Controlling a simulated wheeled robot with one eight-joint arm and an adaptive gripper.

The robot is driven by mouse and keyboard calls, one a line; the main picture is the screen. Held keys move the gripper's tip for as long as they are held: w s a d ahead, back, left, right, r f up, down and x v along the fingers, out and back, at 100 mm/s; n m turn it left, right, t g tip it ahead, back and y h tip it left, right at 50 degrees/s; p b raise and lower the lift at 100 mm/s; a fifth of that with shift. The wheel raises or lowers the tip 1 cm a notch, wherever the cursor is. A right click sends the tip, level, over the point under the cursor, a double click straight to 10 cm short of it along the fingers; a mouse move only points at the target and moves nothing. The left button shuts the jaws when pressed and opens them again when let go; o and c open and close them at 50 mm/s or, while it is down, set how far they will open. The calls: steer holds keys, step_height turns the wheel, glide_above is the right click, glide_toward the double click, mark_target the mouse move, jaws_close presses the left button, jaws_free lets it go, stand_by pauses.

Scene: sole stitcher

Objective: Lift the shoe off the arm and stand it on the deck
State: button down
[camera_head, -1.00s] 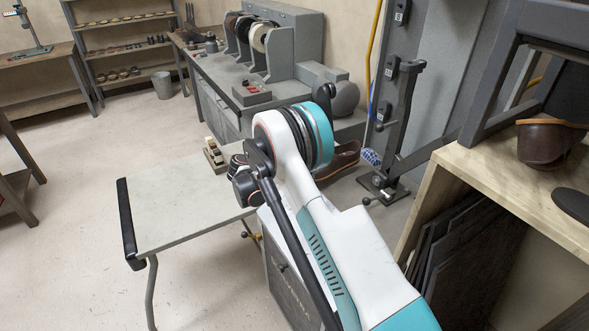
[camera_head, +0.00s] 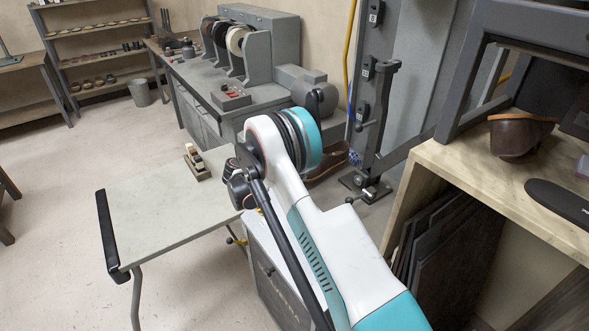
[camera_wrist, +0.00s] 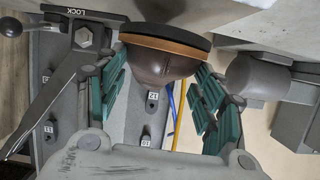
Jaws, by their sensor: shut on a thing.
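A brown shoe (camera_wrist: 158,66) with a tan welt and a dark sole edge fills the upper middle of the wrist view. My gripper (camera_wrist: 160,75) has its teal-padded fingers on both sides of it and is shut on it. In the head view the brown shoe (camera_head: 327,164) shows only partly, behind my arm, near the foot of a dark grey post (camera_head: 376,125). My fingers are hidden there. I cannot tell whether the shoe touches its support. A pale flat top (camera_head: 165,215), which may be the deck, lies left of my arm.
A small block with pegs (camera_head: 196,162) stands on the pale top's far side. A grey machine bench (camera_head: 205,92) is behind. A wooden bench (camera_head: 470,180) at right holds another brown shoe (camera_head: 520,138) and a dark sole (camera_head: 562,204). A LOCK plate (camera_wrist: 85,13) shows beside my fingers.

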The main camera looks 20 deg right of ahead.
steer(key=shift+d+f+b, duration=0.25)
steer(key=shift+f+b, duration=0.45)
steer(key=shift+f, duration=0.2)
steer(key=shift+f, duration=0.1)
steer(key=shift+f+b, duration=0.45)
steer(key=shift+b, duration=0.05)
steer(key=shift+f+b, duration=0.3)
steer(key=shift+b, duration=0.05)
steer(key=c, duration=0.6)
jaws_free()
steer(key=shift+a+r, duration=0.1)
steer(key=shift+a, duration=0.05)
